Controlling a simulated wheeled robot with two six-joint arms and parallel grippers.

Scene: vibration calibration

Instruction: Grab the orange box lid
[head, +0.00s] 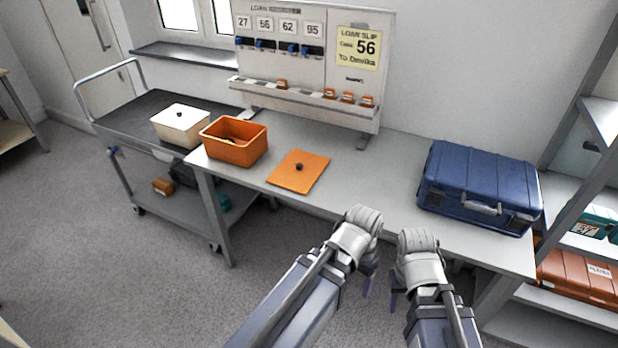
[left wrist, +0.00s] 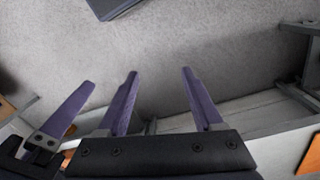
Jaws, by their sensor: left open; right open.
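The orange box lid (head: 302,180) is a flat square with a small black knob. It lies on the grey table, just right of the open orange box (head: 236,149). In the head view my left gripper (head: 369,286) hangs by the table's front edge, to the right of and nearer than the lid, apart from it. In the left wrist view the left gripper (left wrist: 160,72) has its two purple fingers spread, with nothing between them. My right gripper (head: 394,298) is beside it, also clear of the lid; its jaws are mostly hidden in the head view.
A blue case (head: 478,187) stands on the table's right. A cart (head: 128,117) with a cream lidded box (head: 180,125) adjoins the table's left end. A board (head: 308,60) with hooks and a ledge stands at the back. Shelves (head: 590,262) rise at right. The table's middle is clear.

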